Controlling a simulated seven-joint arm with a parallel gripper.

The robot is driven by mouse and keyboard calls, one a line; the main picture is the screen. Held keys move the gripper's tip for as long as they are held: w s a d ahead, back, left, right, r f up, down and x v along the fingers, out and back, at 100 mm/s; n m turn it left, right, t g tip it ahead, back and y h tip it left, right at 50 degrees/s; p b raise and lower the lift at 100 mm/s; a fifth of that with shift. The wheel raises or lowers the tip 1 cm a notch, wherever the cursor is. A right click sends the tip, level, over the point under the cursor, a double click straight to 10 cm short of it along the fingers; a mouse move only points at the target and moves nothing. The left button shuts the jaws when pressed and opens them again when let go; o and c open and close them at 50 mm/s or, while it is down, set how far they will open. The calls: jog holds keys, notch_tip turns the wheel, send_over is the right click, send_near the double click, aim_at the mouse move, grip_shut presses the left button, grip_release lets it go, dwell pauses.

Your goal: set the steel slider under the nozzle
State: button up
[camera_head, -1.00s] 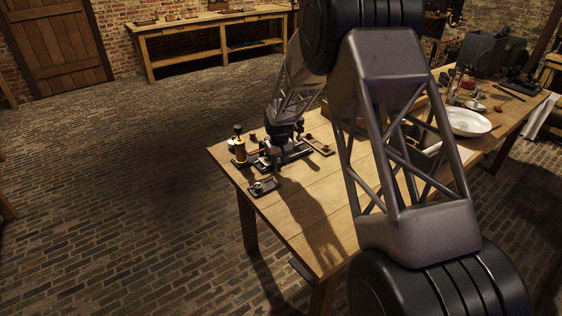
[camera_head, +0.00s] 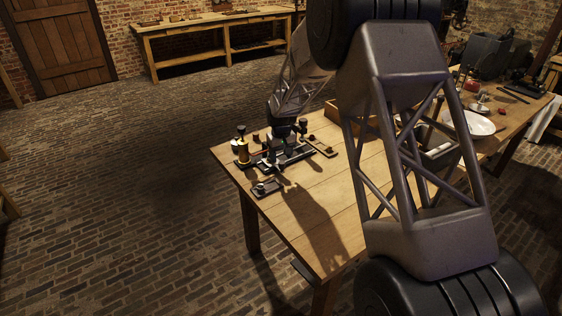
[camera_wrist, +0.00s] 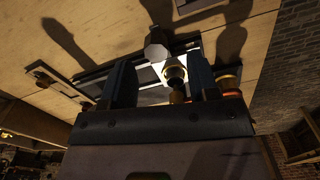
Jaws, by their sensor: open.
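My gripper (camera_wrist: 160,85) is open, its two dark fingers apart over a dark fixture on the bench. In the head view my gripper (camera_head: 283,138) is at the fixture (camera_head: 290,158), and its fingertips are hard to make out. In the wrist view a bright steel piece (camera_wrist: 150,74) shows between the fingers, possibly the slider. I cannot tell which part is the nozzle.
A brass cylinder with a black knob (camera_head: 242,152) stands left of the fixture. Small plates lie in front (camera_head: 267,188) and to the right (camera_head: 322,147). A wooden box and white dish (camera_head: 480,124) are farther right. The front of the bench (camera_head: 318,220) is clear.

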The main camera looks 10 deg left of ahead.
jog(key=shift+r, duration=1.95)
jog(key=shift+r, duration=0.1)
jog(key=shift+s+d+r, duration=0.1)
jog(key=shift+d+r, duration=0.05)
jog(key=shift+d, duration=0.05)
jog(key=s+d+r+m+t, duration=0.1)
jog(key=s+d+r+m, duration=0.2)
jog(key=s+d+r, duration=1.8)
jog(key=s+d+m, duration=0.1)
jog(key=s+d, duration=0.3)
jog(key=s, duration=0.7)
jog(key=s+d+m+t, duration=0.1)
jog(key=s+d, duration=0.4)
jog(key=s, duration=0.6)
jog(key=s+d+m, duration=0.2)
jog(key=s+d, duration=0.2)
jog(key=s, duration=0.7)
jog(key=shift+d+f+t, duration=0.15)
jog(key=shift+d+t, duration=0.15)
jog(key=shift+d, duration=0.1)
